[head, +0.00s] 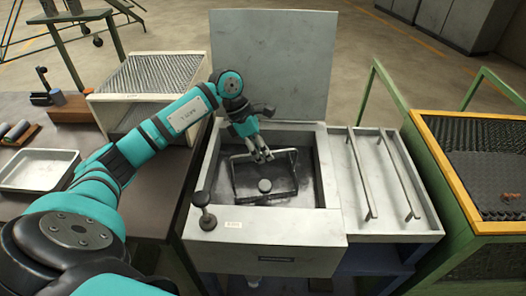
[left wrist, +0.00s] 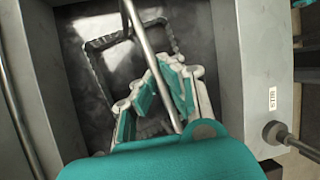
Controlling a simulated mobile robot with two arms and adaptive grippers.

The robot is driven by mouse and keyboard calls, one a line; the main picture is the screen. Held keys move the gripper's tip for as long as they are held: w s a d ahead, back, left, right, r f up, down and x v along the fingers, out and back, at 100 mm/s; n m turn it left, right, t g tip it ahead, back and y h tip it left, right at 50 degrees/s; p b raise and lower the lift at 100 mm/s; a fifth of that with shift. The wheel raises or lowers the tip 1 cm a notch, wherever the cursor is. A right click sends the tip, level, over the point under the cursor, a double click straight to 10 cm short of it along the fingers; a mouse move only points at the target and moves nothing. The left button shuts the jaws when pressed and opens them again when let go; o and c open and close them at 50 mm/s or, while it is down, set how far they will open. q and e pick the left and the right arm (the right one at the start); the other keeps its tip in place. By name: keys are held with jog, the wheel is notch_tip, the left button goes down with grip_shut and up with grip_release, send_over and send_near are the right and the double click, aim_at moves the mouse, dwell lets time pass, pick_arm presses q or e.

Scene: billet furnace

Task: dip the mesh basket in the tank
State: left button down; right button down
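The tank (head: 322,175) is open at the centre of the head view, with dark liquid or a dark floor inside. The mesh basket (head: 235,183) sits low inside it as a dark square frame, its handle bar raised; the frame also shows in the left wrist view (left wrist: 92,65). My left gripper (head: 263,156) reaches down over the tank. In the left wrist view its fingers (left wrist: 160,72) close around the basket's handle bar (left wrist: 136,28). My right gripper is not in view.
The raised lid (head: 272,60) stands behind the tank. A black knob (head: 203,199) stands at its front left corner. A rack with two bars (head: 385,175) adjoins on the right, then a yellow-edged bin (head: 468,215). A metal tray (head: 40,170) lies on the left table.

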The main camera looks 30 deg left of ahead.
pick_arm(q)
jog(key=shift+f+b, duration=2.75)
jog(key=shift+f, duration=0.9)
jog(key=shift+r, duration=0.1)
jog(key=shift+w+r+p, duration=0.1)
jog(key=shift+r+p, duration=0.4)
jog(key=shift+r, duration=0.1)
notch_tip(320, 180, up, 22)
jog(key=p, duration=1.4)
dwell(0.5)
